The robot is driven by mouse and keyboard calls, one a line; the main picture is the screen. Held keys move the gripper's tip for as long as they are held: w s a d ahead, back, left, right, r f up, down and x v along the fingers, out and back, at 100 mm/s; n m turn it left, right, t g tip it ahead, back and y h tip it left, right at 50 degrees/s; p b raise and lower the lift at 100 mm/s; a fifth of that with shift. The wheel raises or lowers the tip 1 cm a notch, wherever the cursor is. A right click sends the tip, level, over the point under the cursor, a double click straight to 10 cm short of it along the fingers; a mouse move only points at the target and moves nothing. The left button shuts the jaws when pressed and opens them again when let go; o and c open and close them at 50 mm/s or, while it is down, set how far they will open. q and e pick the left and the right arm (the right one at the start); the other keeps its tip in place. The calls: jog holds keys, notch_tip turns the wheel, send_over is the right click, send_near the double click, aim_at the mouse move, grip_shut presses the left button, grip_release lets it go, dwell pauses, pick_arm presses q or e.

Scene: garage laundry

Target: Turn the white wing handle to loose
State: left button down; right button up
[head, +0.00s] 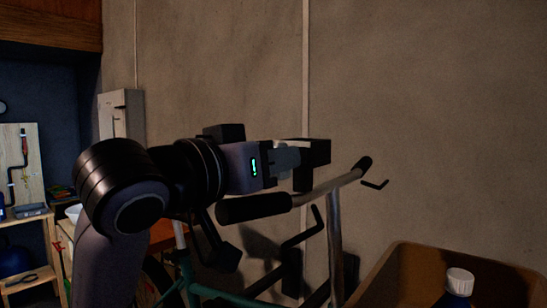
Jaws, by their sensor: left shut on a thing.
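My left gripper (306,160) reaches in from the left and points right, in front of the wall and above the bicycle handlebar. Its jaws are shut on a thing. A small pale piece, seemingly the white wing handle (291,142), shows at the upper edge of the fingers. Most of it is hidden by my gripper, so its turn angle cannot be read. My right gripper does not show.
A bicycle's handlebar with black grips (253,207) stands just below my left gripper. A brown bin (400,268) and a blue bottle with a white cap (459,281) are at the lower right. A wooden shelf (30,224) stands far left.

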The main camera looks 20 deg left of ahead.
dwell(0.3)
pick_arm(q)
jog(key=c, duration=1.2)
grip_release()
jog(key=shift+o, duration=0.2)
jog(key=shift+s, duration=0.1)
jog(key=b+v, duration=0.1)
jog(key=v, duration=0.6)
